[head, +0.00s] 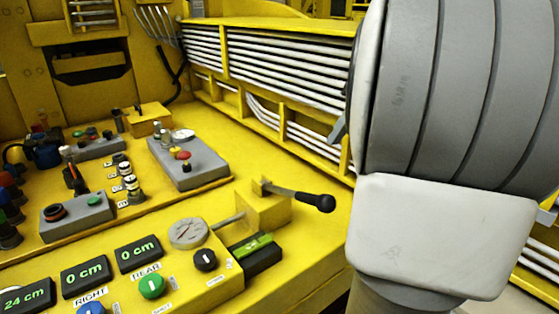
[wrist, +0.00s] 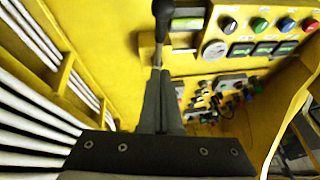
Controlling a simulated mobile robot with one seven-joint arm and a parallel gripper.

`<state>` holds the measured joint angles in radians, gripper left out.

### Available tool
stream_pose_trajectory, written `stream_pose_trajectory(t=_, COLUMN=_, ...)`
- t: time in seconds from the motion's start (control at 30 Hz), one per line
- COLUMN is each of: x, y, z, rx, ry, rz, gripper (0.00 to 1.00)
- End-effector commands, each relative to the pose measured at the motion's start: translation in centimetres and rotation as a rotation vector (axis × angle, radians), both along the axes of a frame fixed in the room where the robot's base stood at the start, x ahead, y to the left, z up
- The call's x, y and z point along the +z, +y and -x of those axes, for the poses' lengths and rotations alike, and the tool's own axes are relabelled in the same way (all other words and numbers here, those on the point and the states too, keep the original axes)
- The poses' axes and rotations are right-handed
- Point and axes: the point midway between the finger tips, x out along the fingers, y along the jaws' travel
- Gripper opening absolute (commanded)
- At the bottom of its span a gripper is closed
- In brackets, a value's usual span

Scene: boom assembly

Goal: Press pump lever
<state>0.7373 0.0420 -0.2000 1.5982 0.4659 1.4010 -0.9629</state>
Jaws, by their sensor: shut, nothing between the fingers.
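The pump lever (head: 318,203) has a black knob on a dark rod. It sticks out to the right from a yellow block (head: 262,207) on the panel's right edge in the head view. In the wrist view the lever (wrist: 163,12) shows at top centre, its knob up and its thin rod running down towards the fingertips. My gripper (wrist: 158,75) is shut and empty, its dark fingers side by side. The fingertips are close to the rod; I cannot tell whether they touch it. The head view does not show the gripper.
A pressure gauge (head: 188,232), a green display (head: 257,252) and knobs sit left of the lever. Grey control boxes (head: 188,162) stand farther back. White pipes (head: 285,65) run along the yellow wall. My large arm link covers the right of the head view.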

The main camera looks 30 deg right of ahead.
Motion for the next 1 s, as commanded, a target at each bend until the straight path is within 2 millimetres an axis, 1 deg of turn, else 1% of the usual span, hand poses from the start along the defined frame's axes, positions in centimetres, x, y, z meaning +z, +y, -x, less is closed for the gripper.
stream_pose_trajectory(t=0.17, x=-2.4, y=0.5, z=-1.0, rx=0.002, ry=0.003, rz=-0.003, gripper=0.0)
stream_pose_trajectory(t=0.5, x=-8.9, y=1.8, z=-4.0, rx=0.001, ry=0.004, rz=-0.004, gripper=0.0)
stream_pose_trajectory(t=0.53, x=-9.3, y=1.8, z=-4.0, rx=0.0, ry=0.003, rz=-0.004, gripper=0.0)
stream_pose_trajectory(t=0.6, x=-10.3, y=2.0, z=-3.4, rx=-0.001, ry=0.002, rz=-0.003, gripper=0.0)
stream_pose_trajectory(t=0.7, x=-11.4, y=2.2, z=-3.0, rx=0.0, ry=0.002, rz=-0.001, gripper=0.0)
stream_pose_trajectory(t=0.8, x=-12.0, y=2.3, z=-2.8, rx=0.0, ry=0.001, rz=0.0, gripper=0.0)
stream_pose_trajectory(t=1.0, x=-12.4, y=2.4, z=-2.6, rx=0.001, ry=0.001, rz=-0.001, gripper=0.0)
